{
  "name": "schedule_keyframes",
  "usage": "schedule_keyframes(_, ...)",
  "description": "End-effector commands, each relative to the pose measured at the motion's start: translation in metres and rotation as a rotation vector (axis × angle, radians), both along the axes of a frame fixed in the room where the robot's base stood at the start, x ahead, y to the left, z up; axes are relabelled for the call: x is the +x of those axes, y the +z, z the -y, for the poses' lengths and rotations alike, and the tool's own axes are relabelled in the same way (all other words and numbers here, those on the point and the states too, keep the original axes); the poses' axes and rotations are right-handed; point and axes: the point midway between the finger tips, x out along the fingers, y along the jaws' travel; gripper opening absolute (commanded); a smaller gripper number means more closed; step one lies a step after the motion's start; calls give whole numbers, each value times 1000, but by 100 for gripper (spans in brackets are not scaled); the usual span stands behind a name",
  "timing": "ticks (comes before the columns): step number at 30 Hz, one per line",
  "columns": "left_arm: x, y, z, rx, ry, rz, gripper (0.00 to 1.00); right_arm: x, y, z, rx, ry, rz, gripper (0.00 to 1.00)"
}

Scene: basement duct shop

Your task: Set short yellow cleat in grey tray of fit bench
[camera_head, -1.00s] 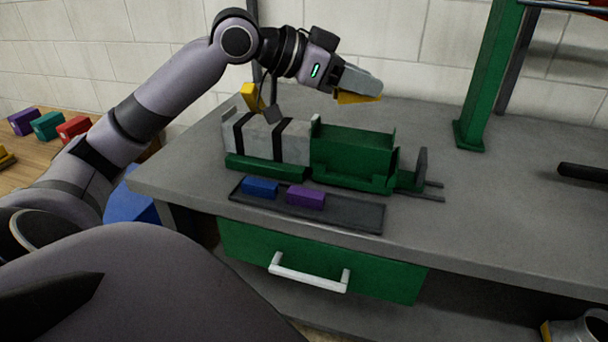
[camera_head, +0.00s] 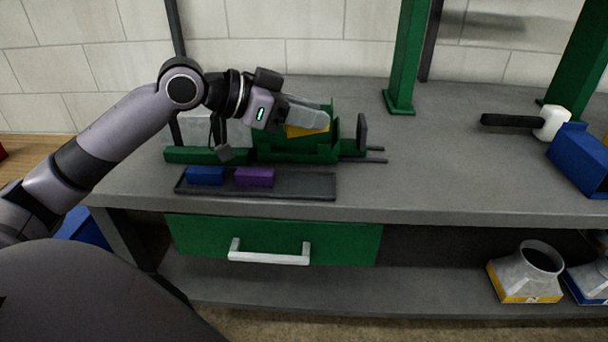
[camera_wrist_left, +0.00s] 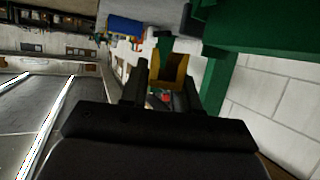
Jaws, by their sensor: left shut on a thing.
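My left gripper (camera_head: 312,117) is shut on the short yellow cleat (camera_head: 306,131), which shows under its fingers in front of the green fixture. The cleat (camera_wrist_left: 168,70) also shows between the two dark fingers in the left wrist view. The grey tray (camera_head: 306,187) lies on the bench (camera_head: 440,165) near its front edge, below and in front of the gripper. A blue block (camera_head: 206,176) and a purple block (camera_head: 255,177) sit in its left and middle parts; its right part is bare. My right gripper does not show.
The green fixture (camera_head: 272,152) with a grey duct piece stands just behind the tray. A drawer (camera_head: 340,244) with a white handle is below. The bench right of the tray is clear.

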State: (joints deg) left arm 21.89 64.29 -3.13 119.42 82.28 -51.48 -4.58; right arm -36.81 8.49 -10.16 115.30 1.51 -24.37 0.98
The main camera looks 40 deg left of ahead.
Motion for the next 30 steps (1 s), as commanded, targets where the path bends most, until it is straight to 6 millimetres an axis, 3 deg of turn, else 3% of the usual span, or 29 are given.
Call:
schedule_keyframes(1,0,-16,1,-2,-1,-7,0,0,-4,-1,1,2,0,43)
schedule_keyframes(3,0,-31,0,-1,0,-3,0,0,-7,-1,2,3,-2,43)
schedule_keyframes(9,0,-63,0,-1,1,-1,0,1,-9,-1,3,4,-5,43)
schedule_keyframes(16,0,-78,0,-1,0,-1,0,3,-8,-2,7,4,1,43)
schedule_keyframes(23,0,-111,0,-2,1,-2,0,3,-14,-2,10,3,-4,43)
schedule_keyframes(30,0,-112,0,0,1,2,0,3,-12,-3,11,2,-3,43)
